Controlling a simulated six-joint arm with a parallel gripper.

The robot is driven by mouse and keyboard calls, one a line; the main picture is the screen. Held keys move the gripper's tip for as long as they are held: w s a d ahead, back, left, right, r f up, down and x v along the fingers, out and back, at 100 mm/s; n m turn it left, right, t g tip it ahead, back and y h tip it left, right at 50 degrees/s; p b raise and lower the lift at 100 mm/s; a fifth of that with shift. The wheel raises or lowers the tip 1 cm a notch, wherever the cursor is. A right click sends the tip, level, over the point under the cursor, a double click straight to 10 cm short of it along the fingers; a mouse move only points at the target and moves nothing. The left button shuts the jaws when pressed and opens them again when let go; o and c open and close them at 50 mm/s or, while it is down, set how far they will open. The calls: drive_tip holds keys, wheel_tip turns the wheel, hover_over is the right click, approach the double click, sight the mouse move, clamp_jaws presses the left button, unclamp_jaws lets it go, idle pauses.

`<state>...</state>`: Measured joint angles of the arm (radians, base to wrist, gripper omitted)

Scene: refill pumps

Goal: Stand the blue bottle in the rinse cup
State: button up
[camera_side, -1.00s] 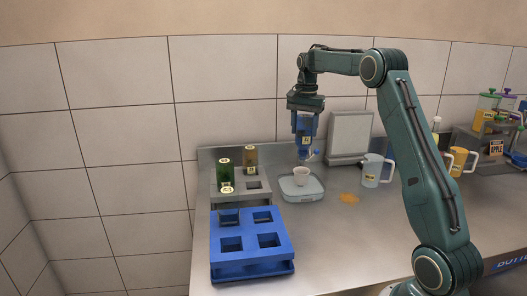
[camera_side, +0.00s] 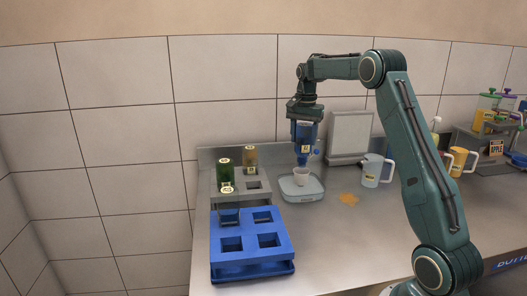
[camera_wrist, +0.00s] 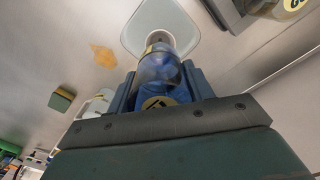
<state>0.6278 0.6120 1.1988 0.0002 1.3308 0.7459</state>
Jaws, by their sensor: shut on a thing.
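The blue bottle (camera_side: 304,142) is held upside down, neck downward, in my gripper (camera_side: 304,125). Its neck is at the mouth of the white rinse cup (camera_side: 301,178); I cannot tell how far inside it reaches. The cup stands on a pale grey square base (camera_side: 302,191). In the wrist view the blue bottle (camera_wrist: 163,72) sits between the two fingers of my gripper (camera_wrist: 160,86), which are shut on it. The rinse cup (camera_wrist: 160,38) shows there just beyond the bottle's end, partly hidden by it.
A blue rack (camera_side: 250,262) with square holes stands front left. A grey rack (camera_side: 257,197) behind it holds a green bottle (camera_side: 225,172) and a brown bottle (camera_side: 250,157). A pale mug (camera_side: 372,172), an orange spill (camera_side: 348,199) and an upright grey panel (camera_side: 350,135) are to the right.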

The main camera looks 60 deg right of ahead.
sight(304, 125)
drive_tip(key=shift+f, duration=0.2)
drive_tip(key=shift+f, duration=1.2)
drive_tip(key=shift+f, duration=0.1)
drive_tip(key=shift+f, duration=0.65)
drive_tip(key=shift+f, duration=0.7)
idle(1.2)
drive_tip(key=o, duration=1.1)
drive_tip(key=shift+o, duration=0.2)
drive_tip(key=shift+r, duration=0.1)
drive_tip(key=shift+r, duration=4.4)
